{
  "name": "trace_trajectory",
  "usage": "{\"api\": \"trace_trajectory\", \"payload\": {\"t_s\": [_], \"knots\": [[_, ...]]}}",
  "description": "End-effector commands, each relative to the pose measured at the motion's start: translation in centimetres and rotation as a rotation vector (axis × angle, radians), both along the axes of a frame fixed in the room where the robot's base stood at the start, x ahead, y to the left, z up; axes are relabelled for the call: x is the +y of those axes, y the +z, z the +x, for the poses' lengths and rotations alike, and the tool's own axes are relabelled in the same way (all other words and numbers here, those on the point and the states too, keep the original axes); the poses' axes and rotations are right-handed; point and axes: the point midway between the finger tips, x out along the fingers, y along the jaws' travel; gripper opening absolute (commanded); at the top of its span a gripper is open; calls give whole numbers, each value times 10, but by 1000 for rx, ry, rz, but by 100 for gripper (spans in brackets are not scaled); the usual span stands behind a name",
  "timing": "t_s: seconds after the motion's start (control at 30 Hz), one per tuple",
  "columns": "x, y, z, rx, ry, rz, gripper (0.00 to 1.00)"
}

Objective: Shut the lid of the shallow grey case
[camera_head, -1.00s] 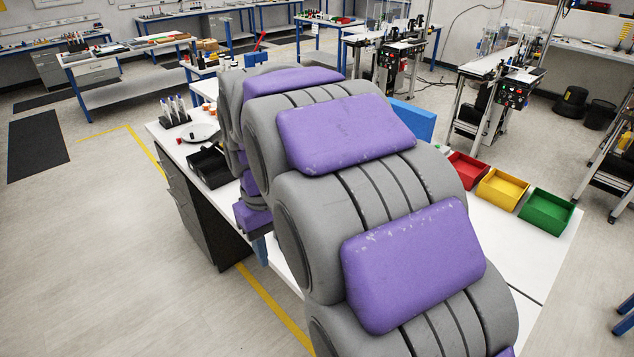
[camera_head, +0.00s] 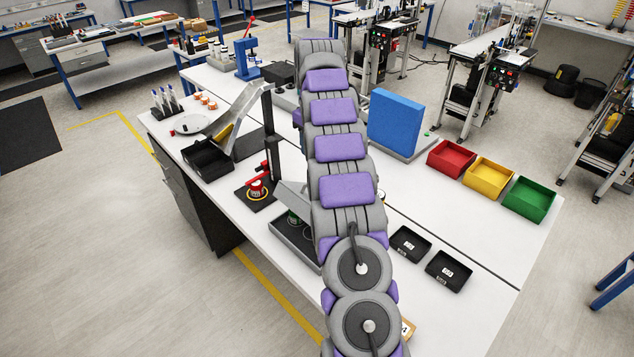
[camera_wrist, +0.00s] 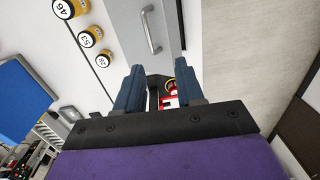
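The shallow grey case (camera_head: 291,246) lies on the white bench, left of my arm and partly hidden by it. Its lid (camera_head: 291,199) stands raised on its far side, and something green shows inside. In the wrist view, a grey panel with a metal handle, apparently the lid (camera_wrist: 128,32), lies ahead of the fingers. My gripper (camera_wrist: 160,92) is open, with two dark blue fingers apart and nothing held between them. I cannot tell how far the fingers are from the lid. In the head view the gripper is hidden behind my arm.
A red valve (camera_head: 257,186) stands beyond the case, with a chute (camera_head: 245,108) further back. A blue panel (camera_head: 396,121) stands right of my arm. Black trays (camera_head: 410,243) and coloured bins (camera_head: 451,158) are at right. Numbered yellow-banded cylinders (camera_wrist: 91,36) stand near the lid.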

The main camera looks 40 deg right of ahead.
Motion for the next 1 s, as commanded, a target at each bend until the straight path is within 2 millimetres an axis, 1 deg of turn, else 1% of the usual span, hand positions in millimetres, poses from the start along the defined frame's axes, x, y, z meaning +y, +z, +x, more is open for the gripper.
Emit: {"api": "trace_trajectory", "payload": {"t_s": [0.03,0.1,0.17,0.37,0.47,0.87,1.0], "knots": [[-10,-2,1,-2,0,1,38],[-19,-4,1,-7,3,-1,38],[-24,-6,2,-9,6,0,38],[-26,-15,1,-11,8,-3,38],[-25,-25,1,-11,7,-4,38],[-28,-78,0,-10,6,-1,38],[-27,-102,0,-9,7,0,38]]}}
